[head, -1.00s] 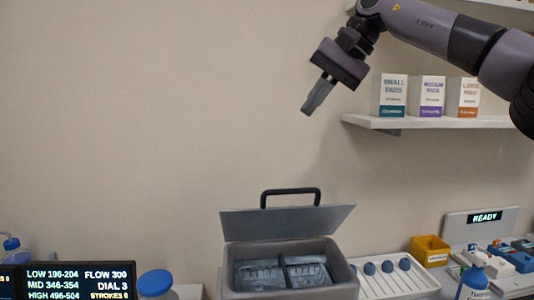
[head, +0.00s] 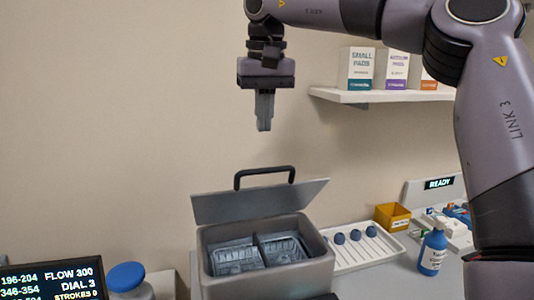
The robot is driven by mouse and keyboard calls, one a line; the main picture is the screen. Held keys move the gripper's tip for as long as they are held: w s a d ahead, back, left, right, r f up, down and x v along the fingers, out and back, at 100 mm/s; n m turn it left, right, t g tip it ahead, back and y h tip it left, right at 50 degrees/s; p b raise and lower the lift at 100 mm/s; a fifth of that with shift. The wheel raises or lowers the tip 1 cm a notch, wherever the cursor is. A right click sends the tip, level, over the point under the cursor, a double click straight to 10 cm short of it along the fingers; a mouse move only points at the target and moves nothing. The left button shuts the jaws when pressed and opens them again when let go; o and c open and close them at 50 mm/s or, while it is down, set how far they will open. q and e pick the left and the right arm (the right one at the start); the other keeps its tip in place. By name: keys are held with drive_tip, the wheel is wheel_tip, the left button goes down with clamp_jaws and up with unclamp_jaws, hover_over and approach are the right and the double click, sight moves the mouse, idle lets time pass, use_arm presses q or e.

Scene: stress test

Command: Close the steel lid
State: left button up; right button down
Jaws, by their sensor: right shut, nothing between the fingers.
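The steel lid (head: 258,203) is raised and tilted back at the rear of a grey box (head: 217,279), with a black handle (head: 264,172) on its upper edge. The box is open, and two dark wire baskets (head: 236,257) show inside it. My right gripper (head: 264,128) points straight down, shut and empty, above the lid's handle and apart from it. My left gripper is not in view.
A white tray (head: 368,257) with several dark blue knobs lies right of the box. A shelf (head: 380,96) with boxes hangs above. A display (head: 52,280) and blue-capped jar (head: 128,280) stand left.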

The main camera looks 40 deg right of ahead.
sight(268, 169)
drive_tip(key=f, duration=0.3)
drive_tip(key=s+f, duration=0.1)
drive_tip(key=f, duration=0.1)
drive_tip(key=shift+a+b, duration=0.25)
drive_tip(key=shift+b, duration=0.1)
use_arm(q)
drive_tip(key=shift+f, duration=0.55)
use_arm(e)
drive_tip(key=shift+s+a+f, duration=0.25)
drive_tip(key=shift+s+f, duration=0.2)
drive_tip(key=shift+f, duration=0.15)
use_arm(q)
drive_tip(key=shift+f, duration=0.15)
use_arm(e)
drive_tip(key=shift+f, duration=0.1)
